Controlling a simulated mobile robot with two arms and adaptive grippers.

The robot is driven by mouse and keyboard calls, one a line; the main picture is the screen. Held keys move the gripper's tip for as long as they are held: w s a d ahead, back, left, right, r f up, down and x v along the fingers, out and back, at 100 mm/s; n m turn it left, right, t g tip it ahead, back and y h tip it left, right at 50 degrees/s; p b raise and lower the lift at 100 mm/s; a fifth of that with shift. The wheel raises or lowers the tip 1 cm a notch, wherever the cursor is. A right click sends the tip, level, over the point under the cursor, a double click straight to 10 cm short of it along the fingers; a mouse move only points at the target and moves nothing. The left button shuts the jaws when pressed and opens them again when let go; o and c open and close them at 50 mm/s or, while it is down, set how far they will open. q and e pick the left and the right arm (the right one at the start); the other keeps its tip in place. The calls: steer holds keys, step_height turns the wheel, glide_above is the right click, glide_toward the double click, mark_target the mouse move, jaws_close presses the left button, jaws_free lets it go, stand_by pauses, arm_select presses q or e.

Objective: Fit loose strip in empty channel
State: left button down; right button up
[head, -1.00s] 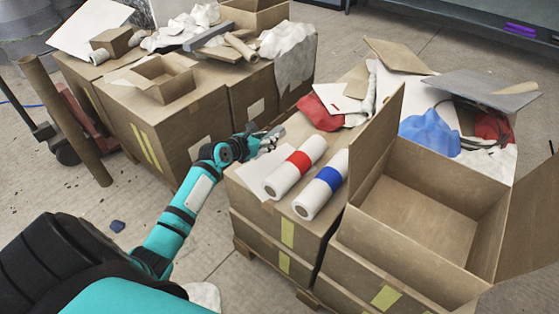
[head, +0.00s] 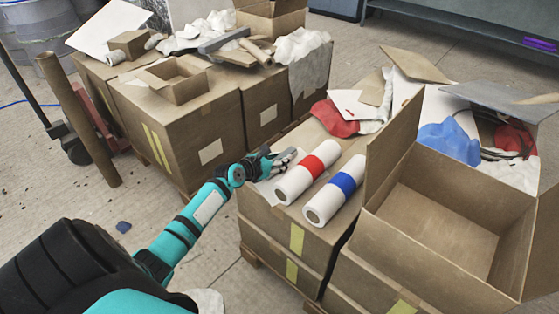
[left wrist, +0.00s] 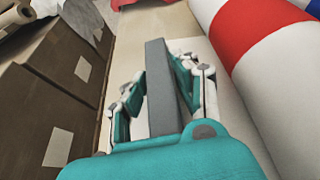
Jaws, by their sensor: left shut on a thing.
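My left gripper (head: 284,158) reaches over the front cardboard box stack, just left of the red-banded roll. In the left wrist view, its fingers (left wrist: 159,76) are closed on both sides of a grey strip (left wrist: 162,95). The strip points forward, away from the wrist, above a pale sheet on the box. In the head view the held strip is too small to make out clearly. Another grey bar (head: 223,41) lies on the back boxes; I cannot tell what it is. I cannot make out an empty channel. My right gripper is not in view.
The red-banded roll (head: 297,186) and blue-banded roll (head: 324,204) lie close to my left gripper's right. An open carton (head: 440,221) with a raised flap stands further right. Back boxes (head: 195,125) stand at upper left, with a floor gap between.

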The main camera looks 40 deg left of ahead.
arm_select(q)
steer(key=c, duration=1.5)
jaws_free()
steer(key=shift+f, duration=0.15)
steer(key=o, duration=0.5)
